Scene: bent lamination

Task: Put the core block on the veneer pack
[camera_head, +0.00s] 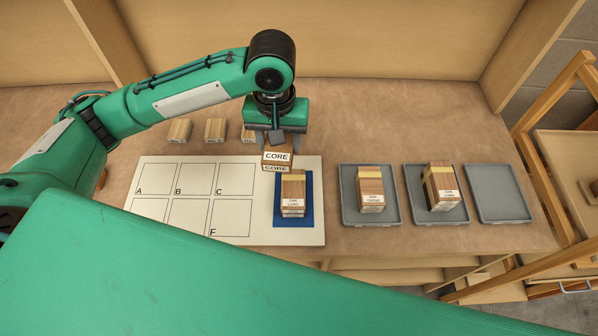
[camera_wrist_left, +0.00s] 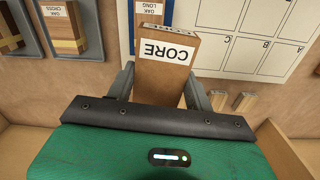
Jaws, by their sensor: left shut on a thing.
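The core block (camera_head: 277,157) is a brown block with white CORE labels. My left gripper (camera_head: 276,145) is shut on it and holds it just behind the veneer pack in the head view. In the left wrist view the core block (camera_wrist_left: 167,70) sits between the fingers of the left gripper (camera_wrist_left: 165,92). A veneer pack labelled OAK LONG (camera_head: 292,190) lies on a blue mat (camera_head: 307,200) at the right end of the white lettered board; it also shows partly behind the core block in the wrist view (camera_wrist_left: 150,12). I cannot tell whether the block touches the pack.
Grey trays (camera_head: 349,213) at the right hold an OAK CROSS pack (camera_head: 371,188) and another pack (camera_head: 441,185); the rightmost tray (camera_head: 497,205) is empty. The lettered board (camera_head: 146,236) has empty squares. Small wooden blocks (camera_head: 215,130) stand behind it.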

